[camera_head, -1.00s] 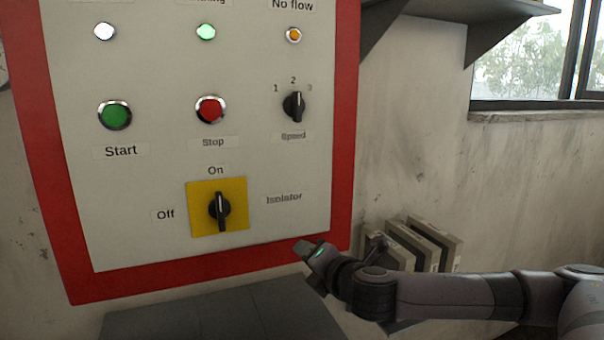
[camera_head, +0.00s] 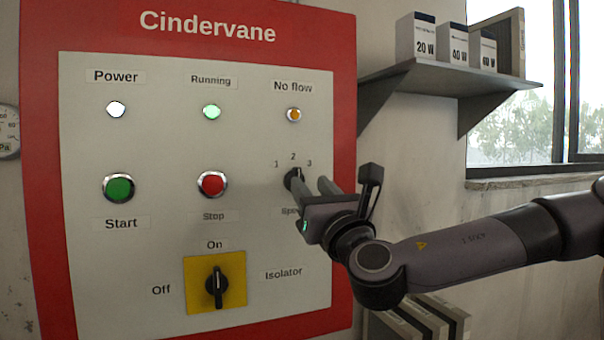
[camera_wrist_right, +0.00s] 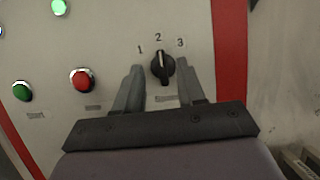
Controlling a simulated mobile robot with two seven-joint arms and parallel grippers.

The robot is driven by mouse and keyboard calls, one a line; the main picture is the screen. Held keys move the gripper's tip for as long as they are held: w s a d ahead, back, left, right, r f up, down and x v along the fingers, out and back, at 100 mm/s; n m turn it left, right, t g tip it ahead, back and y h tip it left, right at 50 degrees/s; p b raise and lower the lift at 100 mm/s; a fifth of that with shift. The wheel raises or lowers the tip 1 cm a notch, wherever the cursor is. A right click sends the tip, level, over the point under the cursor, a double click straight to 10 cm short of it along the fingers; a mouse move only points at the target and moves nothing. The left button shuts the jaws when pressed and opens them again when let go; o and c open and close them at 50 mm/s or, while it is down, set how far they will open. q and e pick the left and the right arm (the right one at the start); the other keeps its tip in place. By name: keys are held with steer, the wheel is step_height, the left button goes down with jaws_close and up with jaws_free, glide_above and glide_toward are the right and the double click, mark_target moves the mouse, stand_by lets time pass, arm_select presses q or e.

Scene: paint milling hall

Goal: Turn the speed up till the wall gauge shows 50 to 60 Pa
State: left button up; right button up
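The black speed knob (camera_head: 293,179) sits on the panel under the marks 1, 2 and 3. In the right wrist view the knob (camera_wrist_right: 162,69) has its white line pointing up at 2. My right gripper (camera_head: 309,182) is at the knob, and it also shows in the right wrist view (camera_wrist_right: 160,70). Its two fingers are open, one on each side of the knob, with a gap on both sides. The wall gauge (camera_head: 8,132) is cut off by the left edge; "Pa" shows, but I see no needle. My left gripper is out of view.
The red-framed Cindervane panel (camera_head: 205,82) has a green Start button (camera_head: 118,187), a red Stop button (camera_head: 212,184) and a yellow isolator (camera_head: 216,283) at On. The Running lamp (camera_head: 212,111) glows green. A shelf (camera_head: 440,81) with boxes juts out at upper right.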

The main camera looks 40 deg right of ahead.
mark_target(299, 171)
steer(key=shift+p+x, duration=0.75)
steer(key=shift+x, duration=1.95)
steer(key=shift+c, duration=0.3)
jaws_close()
